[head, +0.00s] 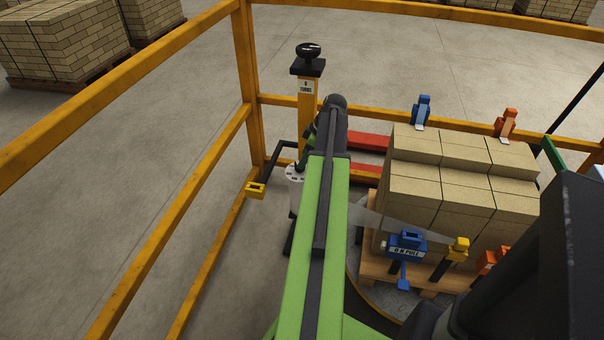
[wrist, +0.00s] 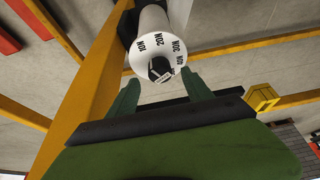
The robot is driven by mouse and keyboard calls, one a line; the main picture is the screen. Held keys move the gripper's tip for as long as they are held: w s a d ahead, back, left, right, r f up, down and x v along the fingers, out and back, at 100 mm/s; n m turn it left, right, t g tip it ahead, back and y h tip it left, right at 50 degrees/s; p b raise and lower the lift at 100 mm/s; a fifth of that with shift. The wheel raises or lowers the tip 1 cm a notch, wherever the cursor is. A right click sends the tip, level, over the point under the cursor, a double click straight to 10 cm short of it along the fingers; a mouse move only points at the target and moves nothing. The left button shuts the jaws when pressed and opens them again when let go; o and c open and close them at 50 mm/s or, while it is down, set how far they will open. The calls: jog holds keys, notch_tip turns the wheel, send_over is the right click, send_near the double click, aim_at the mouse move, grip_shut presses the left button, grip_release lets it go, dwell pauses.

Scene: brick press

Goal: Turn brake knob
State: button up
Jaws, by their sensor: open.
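The brake knob (wrist: 159,69) is a small dark knob with a pale pointer label, at the centre of a white round dial marked 10N, 20N and 30N. The white dial (wrist: 150,48) is at top centre in the wrist view. In the head view the white dial (head: 296,175) shows left of my arm, partly covered by it. My gripper (wrist: 160,80) is open, its two green fingers on either side of the knob's lower part in the picture. I cannot tell whether they touch it. In the head view my arm hides most of the gripper.
A yellow post (head: 307,100) with a black top stands behind the dial. A dark crank with a yellow handle (head: 255,190) sticks out to the left. Yellow rails (head: 180,170) run around. Stacked bricks (head: 430,185) on a pallet (head: 375,268) with coloured clamps stand right of my arm.

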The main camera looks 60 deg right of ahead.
jog(key=b+x, duration=0.2)
jog(key=x, duration=0.1)
jog(key=shift+w+f, duration=0.1)
jog(key=shift+f, duration=0.2)
jog(key=shift+r, duration=0.1)
jog(key=shift+c, duration=0.5)
grip_shut()
